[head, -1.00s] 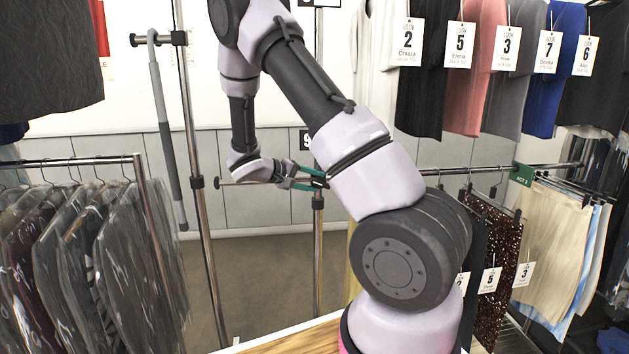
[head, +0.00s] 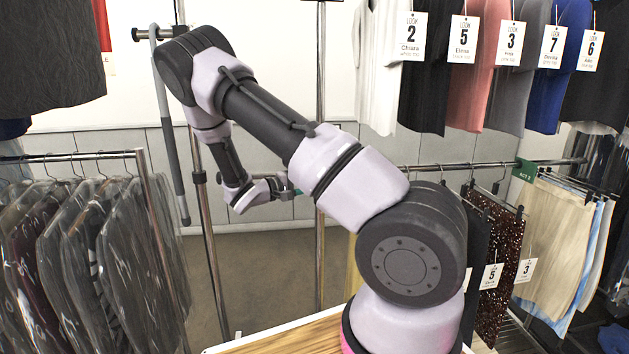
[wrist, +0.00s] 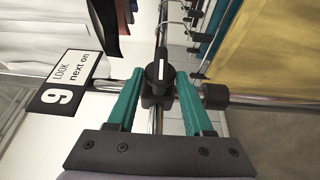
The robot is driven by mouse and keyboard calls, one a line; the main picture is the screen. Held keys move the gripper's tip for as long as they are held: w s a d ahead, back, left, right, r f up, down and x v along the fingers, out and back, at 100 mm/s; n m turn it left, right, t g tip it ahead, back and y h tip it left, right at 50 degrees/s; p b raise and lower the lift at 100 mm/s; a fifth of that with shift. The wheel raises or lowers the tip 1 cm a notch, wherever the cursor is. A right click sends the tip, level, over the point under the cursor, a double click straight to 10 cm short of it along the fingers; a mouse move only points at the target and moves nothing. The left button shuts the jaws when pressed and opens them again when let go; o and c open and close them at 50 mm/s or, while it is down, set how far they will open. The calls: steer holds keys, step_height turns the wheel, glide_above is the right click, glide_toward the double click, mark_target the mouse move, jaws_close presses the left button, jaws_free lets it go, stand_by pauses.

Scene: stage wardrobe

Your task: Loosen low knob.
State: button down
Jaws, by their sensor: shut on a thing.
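In the wrist view a black knob (wrist: 157,70) with a white mark on it sits on a black clamp on a chrome tube. The teal fingers of my gripper (wrist: 160,78) stand on either side of the knob and are shut on it. In the head view my gripper (head: 288,184) reaches the right upright (head: 320,245) of the middle rack, just behind my forearm. The knob is hidden there by my arm.
A black and white "LOOK next on" tag (wrist: 72,80) with a 9 hangs close left of my fingers. A yellow garment (wrist: 268,55) is to the right. Bagged clothes (head: 90,260) hang at left, and numbered garments (head: 490,75) at right. A wooden top (head: 290,338) lies below my arm.

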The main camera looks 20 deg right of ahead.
steer(key=shift+c, duration=1.6)
jaws_free()
steer(key=shift+a, duration=0.1)
steer(key=s+a, duration=0.1)
steer(key=a, duration=0.9)
steer(key=shift+s+a+f, duration=0.15)
steer(key=shift+a, duration=0.15)
